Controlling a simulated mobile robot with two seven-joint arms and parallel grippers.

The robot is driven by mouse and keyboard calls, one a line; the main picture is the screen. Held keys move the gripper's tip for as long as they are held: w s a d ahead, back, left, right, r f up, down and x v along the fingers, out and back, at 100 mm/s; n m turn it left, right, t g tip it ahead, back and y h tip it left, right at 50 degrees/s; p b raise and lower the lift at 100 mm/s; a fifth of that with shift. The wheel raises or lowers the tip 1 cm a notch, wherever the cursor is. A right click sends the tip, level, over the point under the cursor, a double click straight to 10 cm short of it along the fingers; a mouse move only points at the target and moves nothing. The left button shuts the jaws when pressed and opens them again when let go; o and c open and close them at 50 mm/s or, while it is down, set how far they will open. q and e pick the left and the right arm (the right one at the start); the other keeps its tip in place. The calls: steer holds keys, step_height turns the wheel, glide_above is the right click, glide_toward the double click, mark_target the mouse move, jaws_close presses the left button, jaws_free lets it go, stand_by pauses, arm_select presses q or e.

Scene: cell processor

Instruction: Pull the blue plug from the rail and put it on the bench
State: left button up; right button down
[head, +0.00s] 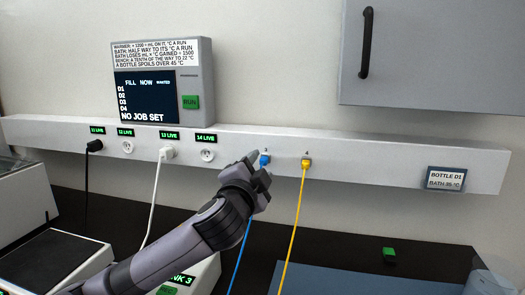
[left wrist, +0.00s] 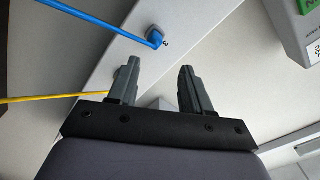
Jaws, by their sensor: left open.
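The blue plug (head: 264,158) sits in the white rail (head: 400,170), its blue cable hanging down towards the bench. My left gripper (head: 257,167) is at the rail, right in front of the blue plug and partly covering it. In the left wrist view the blue plug (left wrist: 155,38) is in the rail, beyond the tips of my open left gripper (left wrist: 159,65), roughly in line with the gap. Nothing is between the fingers. The dark bench (head: 340,232) lies below the rail. My right gripper is not in view.
A yellow plug (head: 306,163) with a yellow cable is just right of the blue one. White (head: 166,153) and black (head: 94,145) plugs are further left. A green block (head: 389,254) lies on the bench, near a blue-grey mat (head: 350,280). A grey cabinet (head: 440,60) hangs above.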

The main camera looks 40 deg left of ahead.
arm_select(q)
steer(key=w+d+r+m+t+h, duration=0.4)
steer(key=d+r+m+t+h, duration=0.55)
steer(key=r+m+h, duration=0.4)
steer(key=d+r+m+g+h, duration=0.4)
steer(key=d+m+g+h, duration=0.25)
steer(key=m+h, duration=0.3)
steer(key=g+y+p, duration=0.2)
steer(key=g+y, duration=1.3)
steer(key=y, duration=0.1)
glide_toward(264, 158)
steer(key=shift+m+g, duration=0.3)
steer(key=shift+m, duration=0.1)
steer(key=shift+b+x, duration=0.35)
steer(key=shift+x, duration=2.7)
steer(key=shift+w+x, duration=0.25)
steer(key=shift+x, duration=0.85)
steer(key=shift+r, duration=0.1)
